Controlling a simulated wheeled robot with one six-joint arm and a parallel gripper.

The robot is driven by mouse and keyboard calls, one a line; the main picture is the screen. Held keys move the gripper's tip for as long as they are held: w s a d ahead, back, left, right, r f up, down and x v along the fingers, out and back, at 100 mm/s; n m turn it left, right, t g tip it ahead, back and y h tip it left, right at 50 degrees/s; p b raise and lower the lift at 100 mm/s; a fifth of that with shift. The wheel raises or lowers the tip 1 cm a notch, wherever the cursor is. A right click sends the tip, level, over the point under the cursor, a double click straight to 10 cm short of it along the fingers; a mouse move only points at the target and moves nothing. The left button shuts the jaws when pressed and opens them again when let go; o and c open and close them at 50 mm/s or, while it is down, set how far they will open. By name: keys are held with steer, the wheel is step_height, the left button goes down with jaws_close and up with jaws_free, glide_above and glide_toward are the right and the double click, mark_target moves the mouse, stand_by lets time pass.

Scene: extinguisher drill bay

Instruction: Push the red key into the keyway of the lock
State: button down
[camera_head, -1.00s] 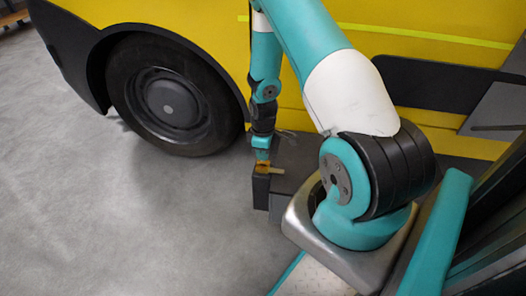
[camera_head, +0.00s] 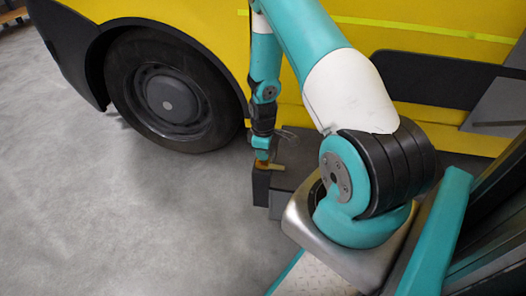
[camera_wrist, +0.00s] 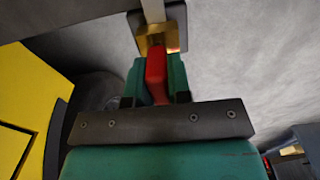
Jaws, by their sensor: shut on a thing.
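The red key (camera_wrist: 156,73) stands between the two teal fingers of my gripper (camera_wrist: 156,80) in the wrist view, and the gripper is shut on it. The brass lock (camera_wrist: 172,42) is just beyond the key, set on a dark block. The key's far end meets the brass in the picture; whether it is inside the keyway cannot be told, as the keyway is hidden. In the head view my gripper (camera_head: 262,157) points down at the dark block (camera_head: 261,186), with a bit of brass showing at its top. The key is not discernible there.
A yellow vehicle with a black wheel (camera_head: 168,103) stands behind the block. Grey floor (camera_head: 130,220) is open to the left. A grey strip (camera_wrist: 153,10) runs beyond the lock in the wrist view. Another brass piece (camera_wrist: 291,150) shows at the lower right there.

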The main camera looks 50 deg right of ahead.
steer(key=shift+f+b, duration=0.35)
steer(key=shift+f, duration=0.3)
steer(key=c, duration=1)
jaws_free()
steer(key=shift+r, duration=0.1)
step_height(320, 180, up, 17)
steer(key=p, duration=0.5)
steer(key=shift+r, duration=0.15)
